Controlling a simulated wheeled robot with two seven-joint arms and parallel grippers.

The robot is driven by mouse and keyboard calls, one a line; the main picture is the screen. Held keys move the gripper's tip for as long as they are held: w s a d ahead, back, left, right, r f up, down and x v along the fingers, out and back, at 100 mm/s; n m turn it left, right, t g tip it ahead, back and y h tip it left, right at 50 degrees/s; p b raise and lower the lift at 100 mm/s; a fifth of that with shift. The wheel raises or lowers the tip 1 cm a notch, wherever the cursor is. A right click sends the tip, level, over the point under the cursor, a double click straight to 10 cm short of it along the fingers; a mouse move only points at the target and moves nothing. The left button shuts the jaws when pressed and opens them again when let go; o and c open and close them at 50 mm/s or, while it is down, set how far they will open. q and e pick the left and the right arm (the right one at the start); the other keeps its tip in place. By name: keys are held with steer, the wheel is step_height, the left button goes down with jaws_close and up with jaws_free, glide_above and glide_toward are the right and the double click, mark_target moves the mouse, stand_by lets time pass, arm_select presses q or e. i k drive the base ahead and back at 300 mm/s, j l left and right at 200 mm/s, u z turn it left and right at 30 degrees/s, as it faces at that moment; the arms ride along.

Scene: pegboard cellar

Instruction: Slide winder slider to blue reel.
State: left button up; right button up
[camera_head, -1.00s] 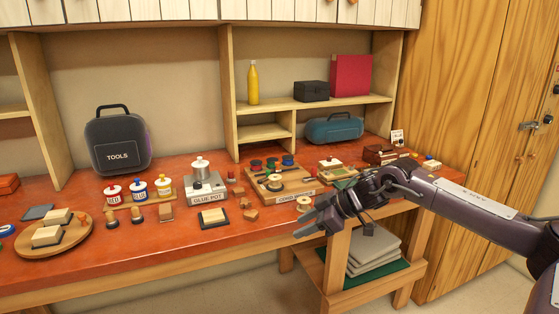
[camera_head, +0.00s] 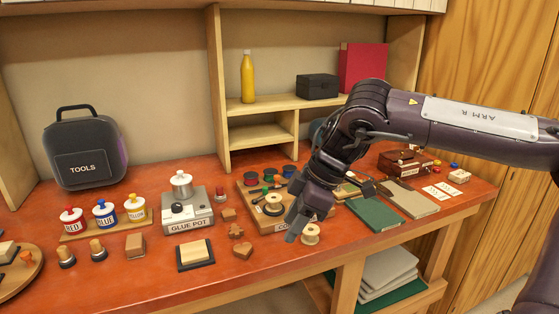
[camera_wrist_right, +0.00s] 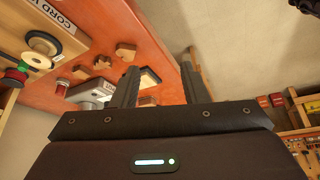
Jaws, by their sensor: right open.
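The cord winder (camera_head: 245,203) is a wooden board on the red bench, partly hidden by my right arm. Small dark, red and green reels stand along its back; a bluish reel (camera_head: 289,172) seems to be at the back right. A pale spool-like piece (camera_head: 273,205) sits on the board; I cannot tell whether it is the slider. My right gripper (camera_head: 296,231) is open and empty, pointing down in front of the winder's right part. The right wrist view shows its two fingers (camera_wrist_right: 160,85) apart, with the winder (camera_wrist_right: 65,38) at upper left. My left gripper is out of view.
The glue pot (camera_head: 187,215), small wooden blocks (camera_head: 242,251) and a black-edged pad (camera_head: 195,254) lie left. Green (camera_head: 374,212) and grey-green mats lie right. Shelves stand behind.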

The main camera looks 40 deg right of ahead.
mark_target(277, 177)
steer(key=i+l, duration=0.95)
steer(key=l, duration=0.1)
